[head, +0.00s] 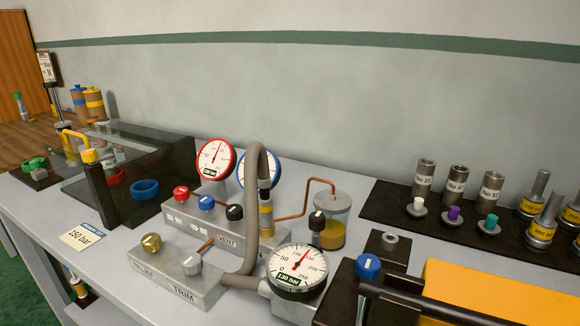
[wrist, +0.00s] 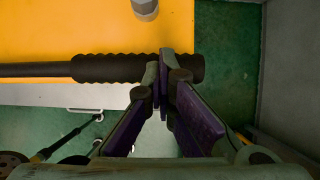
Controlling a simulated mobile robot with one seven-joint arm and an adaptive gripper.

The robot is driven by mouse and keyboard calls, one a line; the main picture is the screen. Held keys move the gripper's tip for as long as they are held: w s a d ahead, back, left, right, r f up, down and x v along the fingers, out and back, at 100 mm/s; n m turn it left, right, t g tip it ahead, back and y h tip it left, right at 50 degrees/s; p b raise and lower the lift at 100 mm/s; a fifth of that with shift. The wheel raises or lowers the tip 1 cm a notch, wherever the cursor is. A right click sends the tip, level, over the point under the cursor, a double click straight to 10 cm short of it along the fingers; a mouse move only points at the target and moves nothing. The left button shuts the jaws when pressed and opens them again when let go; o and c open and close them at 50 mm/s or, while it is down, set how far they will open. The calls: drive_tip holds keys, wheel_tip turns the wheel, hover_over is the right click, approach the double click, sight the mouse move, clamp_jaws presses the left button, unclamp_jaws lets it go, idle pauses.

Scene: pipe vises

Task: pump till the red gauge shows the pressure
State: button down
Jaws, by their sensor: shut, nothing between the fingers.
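The red-rimmed gauge (head: 215,160) stands at the back of the grey valve block; its needle reading is too small to tell. A larger white gauge (head: 297,268) at the front has a red needle pointing up and slightly right, between the 100 and 150 marks, and a label like "130 bar". A card (head: 82,237) on the bench reads "150 bar". The black pump lever (head: 430,300) runs along the yellow pump body (head: 500,292). In the wrist view, its ribbed grip (wrist: 105,68) passes behind my gripper (wrist: 164,62), which is shut; contact cannot be told.
A blue-rimmed gauge (head: 262,168) stands beside the red one. Red, blue and black knobs top the block; the trim block (head: 180,275) is in front. A dark clear-sided box (head: 130,170) stands left. Cylinders and plugs stand on a black mat (head: 385,200) at right.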

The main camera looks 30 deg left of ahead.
drive_tip(key=r+p, duration=0.2)
drive_tip(key=r, duration=0.1)
drive_tip(key=r+p, duration=0.1)
drive_tip(key=r, duration=0.1)
drive_tip(key=shift+a+r, duration=0.25)
drive_tip(key=shift+a, duration=0.1)
wheel_tip(320, 180, up, 8)
drive_tip(key=a+p, duration=0.2)
drive_tip(key=p, duration=0.3)
drive_tip(key=shift+f, duration=0.2)
drive_tip(key=shift+d+f+b, duration=0.5)
drive_tip(key=shift+f+b, duration=1.1)
drive_tip(key=shift+f, duration=0.65)
drive_tip(key=shift+s+a+r+p, duration=0.1)
drive_tip(key=shift+a+r+p, duration=0.1)
drive_tip(key=shift+r+p, duration=0.5)
drive_tip(key=shift+a+r+p, duration=0.2)
drive_tip(key=shift+r+p, duration=0.15)
drive_tip(key=shift+r, duration=0.55)
drive_tip(key=shift+s+a+r+p, duration=0.1)
drive_tip(key=shift+a+r+p, duration=0.1)
drive_tip(key=shift+r+p, duration=0.5)
drive_tip(key=shift+r, duration=0.1)
